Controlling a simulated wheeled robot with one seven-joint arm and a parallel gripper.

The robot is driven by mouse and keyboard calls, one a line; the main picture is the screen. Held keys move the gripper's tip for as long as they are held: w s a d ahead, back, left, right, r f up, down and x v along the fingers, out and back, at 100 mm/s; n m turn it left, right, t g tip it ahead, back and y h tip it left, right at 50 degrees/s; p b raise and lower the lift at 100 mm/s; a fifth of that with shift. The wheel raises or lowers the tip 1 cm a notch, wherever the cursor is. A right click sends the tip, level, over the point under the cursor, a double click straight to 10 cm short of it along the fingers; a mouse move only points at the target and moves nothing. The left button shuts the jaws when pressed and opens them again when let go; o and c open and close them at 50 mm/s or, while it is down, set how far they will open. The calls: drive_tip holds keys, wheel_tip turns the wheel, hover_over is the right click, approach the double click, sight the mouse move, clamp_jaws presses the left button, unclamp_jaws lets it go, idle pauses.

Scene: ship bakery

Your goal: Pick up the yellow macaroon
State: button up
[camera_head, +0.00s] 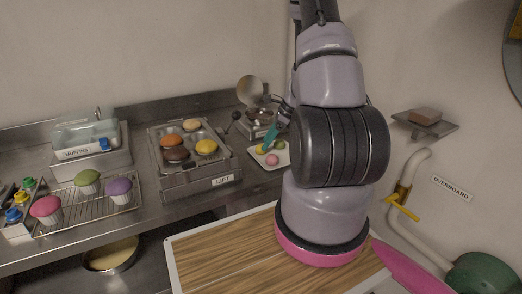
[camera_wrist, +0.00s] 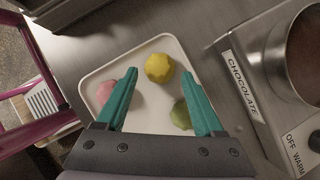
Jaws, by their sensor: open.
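The yellow macaroon (camera_wrist: 158,68) lies on a square white plate (camera_wrist: 152,47) in the wrist view, near the plate's upper middle. A pink macaroon (camera_wrist: 106,92) is at the left and a green one (camera_wrist: 180,114) at the lower right, each partly hidden by a finger. My gripper (camera_wrist: 160,74) is open, its teal fingers pointing towards the plate, with the yellow macaroon showing between the tips. In the head view, the gripper (camera_head: 271,138) is over the plate (camera_head: 284,160), close to the yellow macaroon (camera_head: 261,150). I cannot tell whether the fingers reach down beside it.
A steel chocolate warmer (camera_wrist: 245,90) stands right of the plate in the wrist view. In the head view, a tray of buns on a box marked LIFT (camera_head: 222,181) is left of the plate. A muffin rack (camera_head: 95,207) is further left.

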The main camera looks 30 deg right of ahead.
drive_tip(key=shift+x, duration=1.3)
drive_tip(key=c, duration=0.7)
drive_tip(key=shift+o, duration=0.2)
drive_tip(key=shift+r, duration=0.1)
wheel_tip(320, 180, up, 10)
